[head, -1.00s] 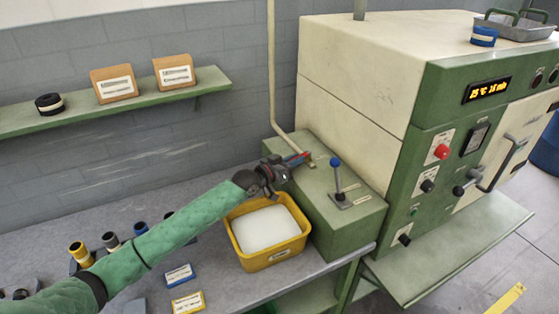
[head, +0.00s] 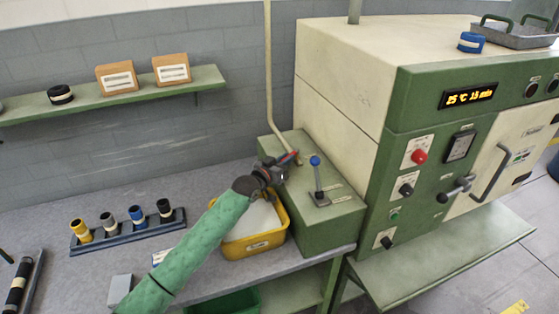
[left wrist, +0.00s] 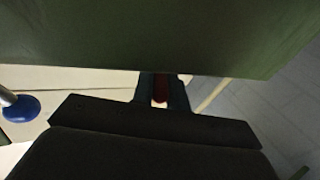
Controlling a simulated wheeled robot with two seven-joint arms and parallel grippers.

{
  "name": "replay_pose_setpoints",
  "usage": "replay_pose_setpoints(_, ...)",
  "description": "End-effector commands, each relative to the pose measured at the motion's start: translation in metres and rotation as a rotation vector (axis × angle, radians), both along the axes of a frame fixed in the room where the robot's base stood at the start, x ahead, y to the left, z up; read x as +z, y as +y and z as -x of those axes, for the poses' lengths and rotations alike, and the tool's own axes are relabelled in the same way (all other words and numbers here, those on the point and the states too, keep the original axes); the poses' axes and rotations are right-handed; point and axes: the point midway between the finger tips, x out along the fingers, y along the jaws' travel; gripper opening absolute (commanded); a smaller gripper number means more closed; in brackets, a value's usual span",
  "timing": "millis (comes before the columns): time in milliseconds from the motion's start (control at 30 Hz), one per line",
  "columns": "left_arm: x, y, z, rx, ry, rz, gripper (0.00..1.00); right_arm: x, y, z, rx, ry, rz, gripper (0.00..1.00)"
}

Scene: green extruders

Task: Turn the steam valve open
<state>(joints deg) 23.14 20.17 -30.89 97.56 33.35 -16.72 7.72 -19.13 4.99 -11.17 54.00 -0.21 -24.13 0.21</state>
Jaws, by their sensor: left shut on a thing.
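The steam valve's red handle (head: 291,156) shows at the top of the green box (head: 330,222), close to the foot of the cream pipe (head: 269,80). My left gripper (head: 281,167) reaches over the yellow bin and is shut on this handle. In the left wrist view, a red piece of the handle (left wrist: 160,88) sits between the two dark fingers (left wrist: 161,93). The gripper hides most of the handle, so its exact angle is hard to tell. My right gripper is in neither view.
A blue-knobbed lever (head: 317,178) stands upright on the same box, just right of my gripper. A yellow bin (head: 256,246) with white contents is under my forearm. The cream and green machine (head: 335,75) rises on the right. A rack of rolls (head: 128,236) stands left on the bench.

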Motion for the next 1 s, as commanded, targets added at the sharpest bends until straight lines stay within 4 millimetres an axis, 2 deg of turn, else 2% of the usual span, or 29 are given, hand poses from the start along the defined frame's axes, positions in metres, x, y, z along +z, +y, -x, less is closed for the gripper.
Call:
replay_pose_setpoints(433, 0.0, -0.003, 0.0, 0.0, 0.0, 0.0, 0.0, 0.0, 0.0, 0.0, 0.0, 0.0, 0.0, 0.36)
replay_pose_setpoints(467, 0.0, -0.003, 0.0, 0.0, 0.0, 0.0, 0.21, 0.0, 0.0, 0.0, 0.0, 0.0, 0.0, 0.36)
replay_pose_setpoints(533, 0.0, -0.003, 0.0, 0.0, 0.0, 0.0, 0.35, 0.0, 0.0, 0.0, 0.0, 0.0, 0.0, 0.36)
replay_pose_setpoints(567, 0.0, -0.003, 0.0, 0.0, 0.0, 0.0, 0.37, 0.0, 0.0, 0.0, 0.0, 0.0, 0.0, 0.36)
replay_pose_setpoints(867, -0.001, -0.002, 0.001, 0.0, 0.0, 0.0, 0.37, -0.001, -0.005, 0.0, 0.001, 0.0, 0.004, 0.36)
replay_pose_setpoints(1000, -0.003, 0.004, 0.01, -0.001, -0.002, 0.0, 0.37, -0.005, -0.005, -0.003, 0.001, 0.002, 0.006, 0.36)
